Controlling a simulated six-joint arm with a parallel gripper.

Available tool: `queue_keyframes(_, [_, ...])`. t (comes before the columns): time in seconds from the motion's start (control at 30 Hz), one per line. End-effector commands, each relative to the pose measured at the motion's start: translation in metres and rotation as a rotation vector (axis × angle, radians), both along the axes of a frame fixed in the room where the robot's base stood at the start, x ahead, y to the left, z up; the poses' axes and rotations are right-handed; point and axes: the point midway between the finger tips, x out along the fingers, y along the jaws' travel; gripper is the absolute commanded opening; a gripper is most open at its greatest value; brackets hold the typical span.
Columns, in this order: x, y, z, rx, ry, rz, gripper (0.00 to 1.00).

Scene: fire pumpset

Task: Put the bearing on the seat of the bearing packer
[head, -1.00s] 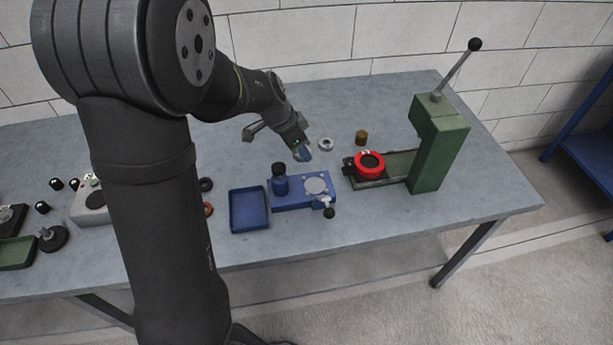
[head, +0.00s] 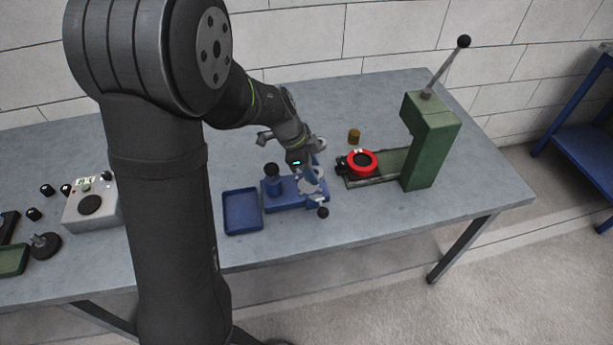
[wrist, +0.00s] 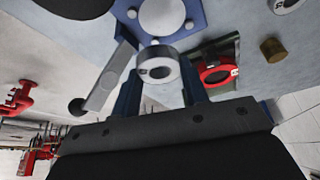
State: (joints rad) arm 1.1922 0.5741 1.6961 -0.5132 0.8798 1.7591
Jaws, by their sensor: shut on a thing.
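The bearing, a grey metal ring with a round hole (wrist: 146,72), sits between the blue fingers of my gripper (wrist: 158,82) in the wrist view. My gripper (head: 312,172) is shut on it and hangs above the blue bearing packer (head: 270,195) in the head view. The packer has a pale round seat (wrist: 162,14), seen just beyond the bearing in the wrist view. The bearing appears apart from the seat. In the head view the fingers partly cover the seat, and the held bearing is hard to make out.
A green press (head: 432,140) with a red ring (head: 374,169) on its base stands right of the packer. A brass cylinder (head: 354,135) and another grey ring (wrist: 287,4) are behind. A blue tray (head: 228,220) lies left.

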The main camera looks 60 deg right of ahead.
Motion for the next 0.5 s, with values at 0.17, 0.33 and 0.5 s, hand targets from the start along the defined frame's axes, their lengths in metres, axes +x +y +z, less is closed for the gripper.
queue_keyframes(0.17, [0.019, -0.005, -0.011, -0.001, 0.0, 0.0, 0.16])
queue_keyframes(0.33, [0.02, -0.005, -0.023, 0.002, 0.001, 0.0, 0.16])
queue_keyframes(0.5, [0.02, -0.005, -0.048, 0.003, 0.002, 0.001, 0.16])
